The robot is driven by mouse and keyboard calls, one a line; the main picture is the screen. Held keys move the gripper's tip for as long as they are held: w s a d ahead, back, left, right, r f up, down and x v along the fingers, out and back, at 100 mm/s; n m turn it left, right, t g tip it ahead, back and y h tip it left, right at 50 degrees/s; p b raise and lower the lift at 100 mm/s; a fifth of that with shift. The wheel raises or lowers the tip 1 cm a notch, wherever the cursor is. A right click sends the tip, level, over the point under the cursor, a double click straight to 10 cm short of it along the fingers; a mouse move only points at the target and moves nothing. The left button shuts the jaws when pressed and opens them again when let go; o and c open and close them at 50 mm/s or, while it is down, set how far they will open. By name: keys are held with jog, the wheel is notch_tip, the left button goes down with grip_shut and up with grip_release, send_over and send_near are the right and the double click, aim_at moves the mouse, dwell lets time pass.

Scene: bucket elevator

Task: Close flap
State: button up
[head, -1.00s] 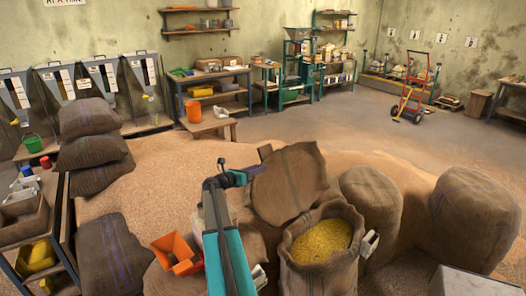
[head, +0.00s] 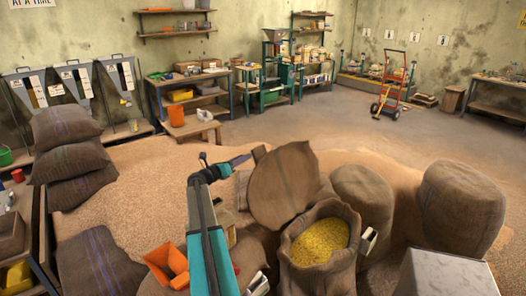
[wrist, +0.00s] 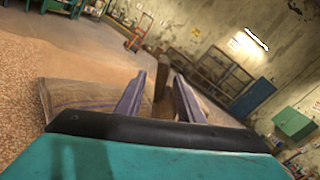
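An open burlap sack of yellow grain (head: 320,242) stands in front of me. A round burlap flap (head: 284,187) stands up behind its mouth, leaning back to the left. A small dark brown block (head: 260,153) shows at the flap's upper left edge. My gripper (head: 246,158) is just left of this block. In the wrist view my gripper (wrist: 159,82) has its two purple fingers apart, with a brown upright piece (wrist: 161,88) showing between or beyond them. I cannot tell if they touch it. Burlap (wrist: 80,95) shows beside the fingers.
Full sacks (head: 362,200) stand right of the open sack, and stacked sacks (head: 70,150) lie at the left. An orange scoop (head: 167,262) lies left of my arm. A grey box (head: 445,275) is at the lower right. Loose grain covers the floor behind.

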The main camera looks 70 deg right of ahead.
aim_at(264, 147)
jog(key=p+x, duration=0.3)
jog(key=x, duration=0.9)
jog(key=shift+s+r+p, duration=0.15)
jog(key=shift+p, duration=0.25)
jog(key=shift+p+x, duration=0.3)
jog(key=shift+x, duration=0.75)
jog(key=shift+c, duration=0.4)
